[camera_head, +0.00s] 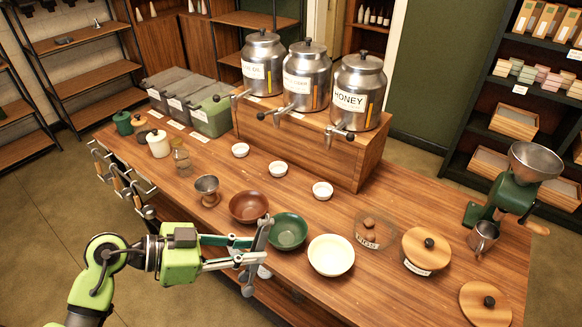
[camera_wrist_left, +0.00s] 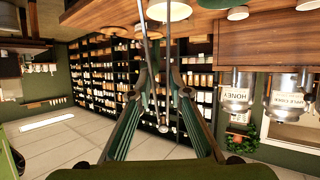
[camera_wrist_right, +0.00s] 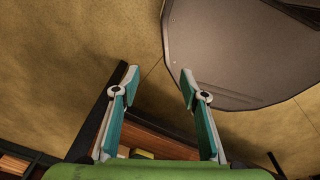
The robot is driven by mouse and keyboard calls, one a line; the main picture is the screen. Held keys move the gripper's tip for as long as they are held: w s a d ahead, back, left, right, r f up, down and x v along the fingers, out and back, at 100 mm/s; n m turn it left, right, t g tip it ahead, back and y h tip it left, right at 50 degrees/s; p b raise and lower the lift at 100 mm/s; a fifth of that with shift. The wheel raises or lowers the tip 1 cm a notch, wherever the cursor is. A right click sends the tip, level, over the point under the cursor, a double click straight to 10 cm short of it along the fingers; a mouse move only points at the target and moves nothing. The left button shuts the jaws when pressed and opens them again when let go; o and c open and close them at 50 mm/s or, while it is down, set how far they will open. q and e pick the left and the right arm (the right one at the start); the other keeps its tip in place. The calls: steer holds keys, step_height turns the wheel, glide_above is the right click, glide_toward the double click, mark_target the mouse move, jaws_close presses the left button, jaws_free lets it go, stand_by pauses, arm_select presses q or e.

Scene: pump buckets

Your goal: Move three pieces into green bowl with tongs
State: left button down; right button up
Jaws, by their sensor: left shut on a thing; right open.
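The green bowl (camera_head: 288,232) stands on the wooden table between a brown bowl and a cream bowl. My left gripper (camera_head: 252,250) is shut on the grey metal tongs (camera_head: 263,236), held upright at the table's front edge, just left of the green bowl in the head view. The tongs' two arms (camera_wrist_left: 146,45) also show between the fingers in the left wrist view. Several round brown pieces (camera_head: 369,224) lie in a clear labelled glass bowl (camera_head: 391,235), right of the cream bowl. My right gripper (camera_wrist_right: 160,80) is open and empty in the right wrist view, above the floor.
The brown bowl (camera_head: 248,207) and cream bowl (camera_head: 331,255) flank the green bowl. Lidded jar (camera_head: 426,252), wooden lid (camera_head: 485,303) and green grinder (camera_head: 507,195) stand to the right. Metal dispensers (camera_head: 358,92) on a wooden stand and small white bowls (camera_head: 322,191) are behind.

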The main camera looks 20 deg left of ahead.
arm_select(q)
steer(key=w+d+r+p, duration=0.1)
steer(key=w+r+p, duration=0.1)
steer(key=w+p, duration=0.5)
steer(key=w+d+r+p, duration=0.2)
steer(key=w+p, duration=0.4)
steer(key=w, duration=0.7)
steer(key=shift+w+r+n+t+p, duration=0.3)
steer(key=shift+r+p, duration=0.1)
steer(key=shift+r, duration=0.1)
steer(key=shift+f, duration=0.1)
step_height(320, 180, down, 9)
steer(key=b, duration=1)
